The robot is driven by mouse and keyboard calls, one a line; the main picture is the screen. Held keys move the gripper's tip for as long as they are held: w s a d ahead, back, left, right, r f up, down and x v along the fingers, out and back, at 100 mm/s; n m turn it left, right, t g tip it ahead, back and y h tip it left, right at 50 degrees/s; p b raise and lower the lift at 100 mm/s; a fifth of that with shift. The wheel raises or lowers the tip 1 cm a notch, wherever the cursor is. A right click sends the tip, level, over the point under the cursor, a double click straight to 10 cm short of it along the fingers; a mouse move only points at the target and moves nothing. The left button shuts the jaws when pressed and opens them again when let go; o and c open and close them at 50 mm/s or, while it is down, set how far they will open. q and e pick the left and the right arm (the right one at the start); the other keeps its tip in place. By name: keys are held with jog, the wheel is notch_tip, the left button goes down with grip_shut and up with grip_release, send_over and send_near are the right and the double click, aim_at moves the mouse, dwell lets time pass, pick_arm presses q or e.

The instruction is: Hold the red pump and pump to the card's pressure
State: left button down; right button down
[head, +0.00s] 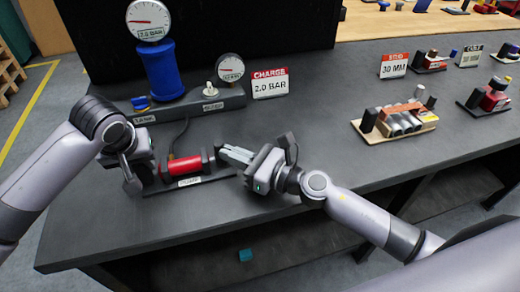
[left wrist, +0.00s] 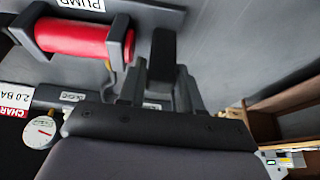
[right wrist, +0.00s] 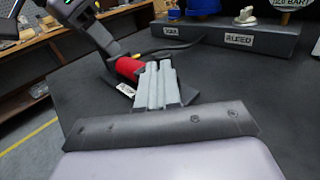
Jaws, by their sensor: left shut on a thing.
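The red pump (head: 186,165) lies on the dark bench; its red body also shows in the left wrist view (left wrist: 75,38) and partly in the right wrist view (right wrist: 128,68). My left gripper (head: 132,172) is at the pump's left end, shut on the dark pump handle (left wrist: 162,55). My right gripper (head: 224,155) is at the pump's right end, its fingers together; whether they touch the pump is unclear. The card (head: 270,83) reads CHARGE 2.0 BAR. A large gauge (head: 149,20) tops the blue cylinder (head: 162,72), its red needle pointing left. A smaller gauge (head: 230,67) stands right of it.
A grey base block (head: 190,105) behind the pump carries the cylinder, a blue valve lever (head: 141,103) and a pale knob (head: 210,89). A wooden tray of parts (head: 395,122) and other cards are to the right. Bench between is clear.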

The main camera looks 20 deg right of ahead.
pick_arm(q)
jog(key=shift+s+d, duration=0.15)
jog(key=shift+d, duration=0.25)
pick_arm(e)
jog(key=shift+s+a, duration=0.1)
jog(key=shift+s, duration=0.05)
pick_arm(q)
jog(key=shift+a, duration=0.25)
pick_arm(e)
jog(key=v, duration=1.4)
dwell(0.5)
pick_arm(q)
jog(key=c, duration=0.7)
grip_release()
